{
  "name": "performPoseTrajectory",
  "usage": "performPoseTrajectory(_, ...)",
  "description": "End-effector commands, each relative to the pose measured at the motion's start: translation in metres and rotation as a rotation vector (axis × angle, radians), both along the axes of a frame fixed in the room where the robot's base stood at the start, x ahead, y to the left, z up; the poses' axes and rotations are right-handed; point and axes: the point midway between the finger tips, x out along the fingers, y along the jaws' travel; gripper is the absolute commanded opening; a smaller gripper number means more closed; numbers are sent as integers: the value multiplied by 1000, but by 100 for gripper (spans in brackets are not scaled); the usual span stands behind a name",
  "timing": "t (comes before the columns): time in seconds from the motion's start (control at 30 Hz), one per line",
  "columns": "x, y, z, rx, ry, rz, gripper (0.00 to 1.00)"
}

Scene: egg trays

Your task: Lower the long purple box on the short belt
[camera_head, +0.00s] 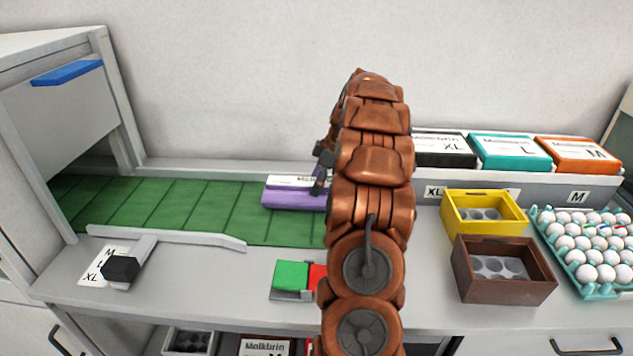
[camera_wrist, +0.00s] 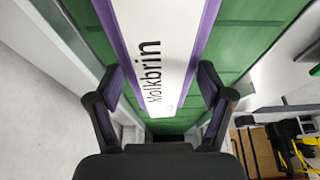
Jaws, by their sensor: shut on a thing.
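The long purple box (camera_head: 290,193), with a white labelled top, is at the right part of the short green belt (camera_head: 160,205) in the head view. My gripper (camera_head: 321,170) is at its right end, partly hidden behind my copper-coloured arm. In the wrist view the box (camera_wrist: 158,50) runs away from me between the two fingers, and my gripper (camera_wrist: 168,95) is shut on its sides. The green belt (camera_wrist: 235,45) shows under and beside it. I cannot tell whether the box touches the belt or is just above it.
Black, teal (camera_head: 508,150) and orange (camera_head: 577,154) boxes stand on the right shelf. A yellow crate (camera_head: 484,228), a brown crate (camera_head: 470,288) and a tray of eggs (camera_head: 572,275) are on the right counter. Green and red buttons (camera_head: 291,275) sit before the belt. The belt's left is clear.

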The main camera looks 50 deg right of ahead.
Motion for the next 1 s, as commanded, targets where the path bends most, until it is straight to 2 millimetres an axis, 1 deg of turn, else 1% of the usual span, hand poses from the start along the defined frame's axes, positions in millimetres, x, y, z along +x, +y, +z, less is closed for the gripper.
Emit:
performPoseTrajectory(0.87,0,0,-3,-1,-2,-1,10)
performPoseTrajectory(0.9,0,0,-3,-1,-2,-1,83)
performPoseTrajectory(1.0,0,0,-3,0,-1,0,93)
